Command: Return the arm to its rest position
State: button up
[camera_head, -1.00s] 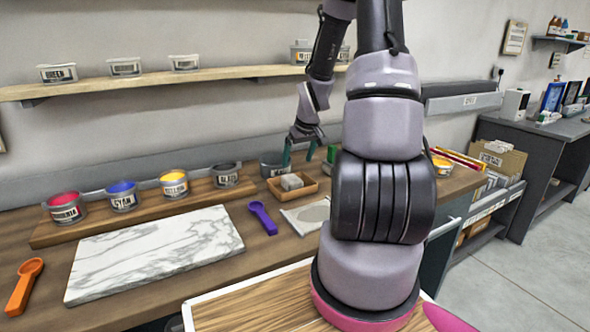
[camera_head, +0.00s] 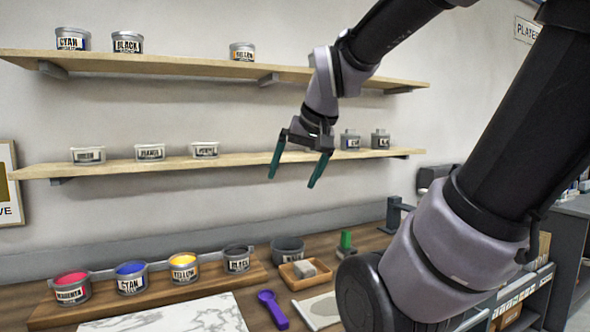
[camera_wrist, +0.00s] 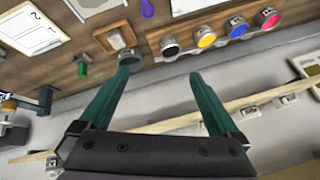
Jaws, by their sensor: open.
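My gripper (camera_head: 300,166) hangs in the air in front of the wall, at about the height of the lower shelf. Its two green fingers are spread apart with nothing between them. In the wrist view, my gripper (camera_wrist: 165,88) also shows open and empty, with the bench and the lower shelf beyond it. My arm reaches in from the upper right of the head view. The fingers look clear of the cans and the bench; their exact distance from the shelf is hard to tell.
A lower shelf (camera_head: 115,167) and an upper shelf (camera_head: 190,67) hold more cans. A purple scoop (camera_head: 272,308) and a marble slab (camera_head: 190,316) lie on the bench.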

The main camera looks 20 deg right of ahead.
jog(key=shift+s+a+r+y, duration=0.15)
jog(key=shift+s+a+r, duration=0.1)
jog(key=shift+s, duration=0.3)
jog(key=shift+s+a+r+y, duration=0.2)
jog(key=shift+s, duration=0.4)
jog(key=shift+s+a+r+y, duration=0.15)
jog(key=shift+s+a+r, duration=0.1)
jog(key=shift+s, duration=0.3)
jog(key=shift+t, duration=0.3)
